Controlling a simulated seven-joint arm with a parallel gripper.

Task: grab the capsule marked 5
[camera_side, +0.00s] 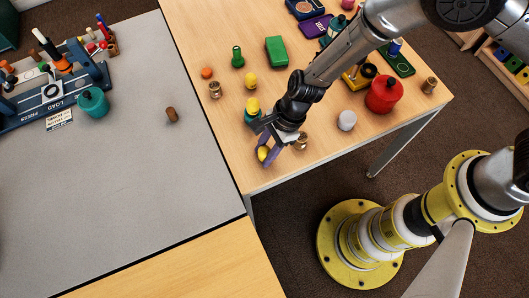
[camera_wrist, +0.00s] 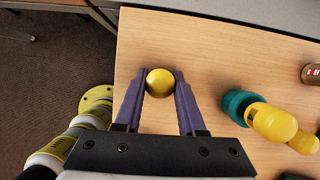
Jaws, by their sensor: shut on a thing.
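My gripper (camera_side: 265,151) is near the front edge of the wooden table, its purple fingers closed on both sides of a small yellow capsule (camera_side: 263,153). In the wrist view the capsule (camera_wrist: 160,83) looks like a round yellow end between the two fingertips (camera_wrist: 161,76). I can read no number on it. Another yellow capsule (camera_side: 252,105) stands in a teal holder (camera_side: 251,117) just behind the gripper. It also shows in the wrist view (camera_wrist: 276,124), tilted by the view. A third yellow piece (camera_side: 250,80) stands farther back; any marking on it is too small to read.
A brass piece (camera_side: 301,141) stands close to the right of my gripper, with a white ball (camera_side: 346,120) and a red pot (camera_side: 384,94) beyond. A green block (camera_side: 276,51) lies farther back. The grey table (camera_side: 150,190) at left is mostly clear.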

